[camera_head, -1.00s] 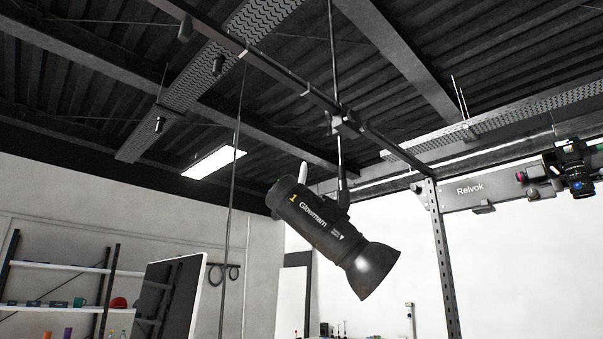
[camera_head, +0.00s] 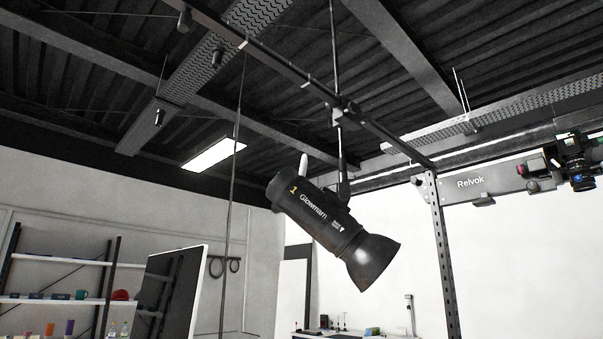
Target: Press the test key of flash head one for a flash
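Flash head one (camera_head: 325,222) is a black cylinder marked with a yellow "1" and "Glowmarn", with a flared reflector (camera_head: 371,262) at its lower right end. It hangs tilted from a rod on the overhead rail, its reflector pointing down and right. A small pale upright piece (camera_head: 304,163) shows at its upper left. The back end faces away to the left, and I cannot make out a test key. Neither of my grippers is in view.
A Relvok beam (camera_head: 480,183) with a camera (camera_head: 570,165) extends at the right beside a perforated upright (camera_head: 443,255). A thin hanging cable (camera_head: 232,200) is left of the flash head. Shelves (camera_head: 60,298) and a dark panel (camera_head: 172,292) stand lower left.

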